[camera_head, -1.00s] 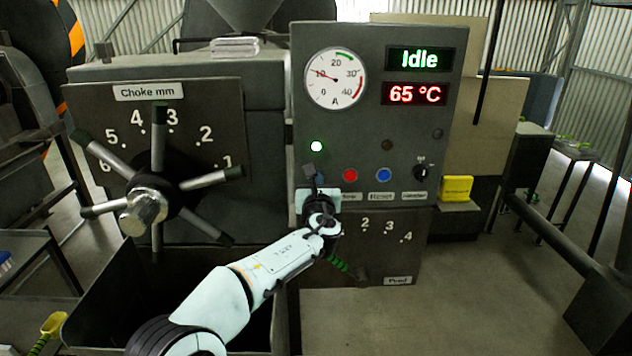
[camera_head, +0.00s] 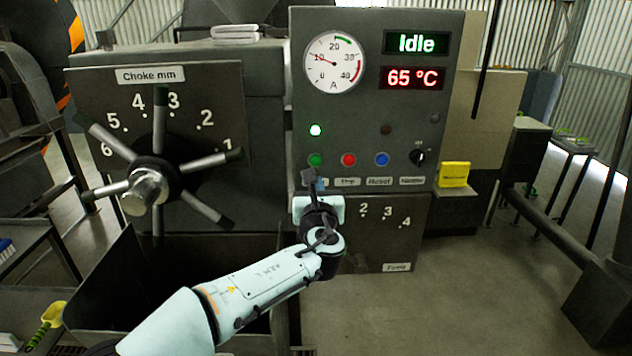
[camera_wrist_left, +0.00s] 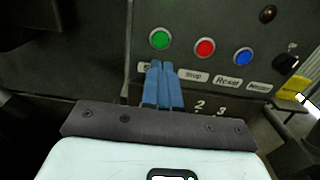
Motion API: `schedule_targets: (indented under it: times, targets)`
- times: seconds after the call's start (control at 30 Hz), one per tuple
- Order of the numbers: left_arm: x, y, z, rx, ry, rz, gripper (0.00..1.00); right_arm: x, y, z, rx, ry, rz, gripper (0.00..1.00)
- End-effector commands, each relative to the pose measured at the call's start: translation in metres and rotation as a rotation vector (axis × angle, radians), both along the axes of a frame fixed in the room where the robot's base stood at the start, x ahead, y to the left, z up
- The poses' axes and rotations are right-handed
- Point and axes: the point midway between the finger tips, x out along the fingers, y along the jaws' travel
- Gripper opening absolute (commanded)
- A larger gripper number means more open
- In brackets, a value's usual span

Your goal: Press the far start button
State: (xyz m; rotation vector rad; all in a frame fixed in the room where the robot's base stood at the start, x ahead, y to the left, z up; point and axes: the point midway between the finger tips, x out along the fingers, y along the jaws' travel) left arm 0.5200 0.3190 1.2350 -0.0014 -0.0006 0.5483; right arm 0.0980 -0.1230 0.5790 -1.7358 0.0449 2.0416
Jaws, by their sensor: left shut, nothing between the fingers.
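The green start button (camera_head: 315,159) is on the grey control panel (camera_head: 460,60), under a lit white-green lamp (camera_head: 315,130). It also shows in the left wrist view (camera_wrist_left: 160,39), unobstructed. My left gripper (camera_head: 312,178) is in front of the panel, just below the green button. In the left wrist view its blue fingertips (camera_wrist_left: 161,68) are together and empty, partly over the start label and below the button. A gap to the button is visible there. My right gripper is not in view.
A red button (camera_head: 348,159), a blue button (camera_head: 381,159) and a black heater knob (camera_head: 417,157) sit to the right. The display (camera_head: 417,43) reads Idle. A spoked choke wheel (camera_head: 150,187) stands at the left. A yellow box (camera_head: 454,174) is right of the panel.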

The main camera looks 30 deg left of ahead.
Motion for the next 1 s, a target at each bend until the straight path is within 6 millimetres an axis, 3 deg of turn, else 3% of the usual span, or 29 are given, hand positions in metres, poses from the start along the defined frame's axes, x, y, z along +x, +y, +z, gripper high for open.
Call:
schedule_targets:
  times: [0.1, 0.3, 1.0]
  targets:
    - [-0.018, -0.011, 0.000, -0.003, -0.002, -0.003, 0.00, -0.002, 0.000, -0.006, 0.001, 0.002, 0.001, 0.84]
    - [-0.030, -0.019, 0.001, 0.000, -0.001, -0.001, 0.00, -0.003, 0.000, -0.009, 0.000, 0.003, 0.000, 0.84]
    - [-0.031, -0.020, 0.001, -0.001, -0.001, -0.001, 0.00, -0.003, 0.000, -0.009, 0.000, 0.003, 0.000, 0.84]
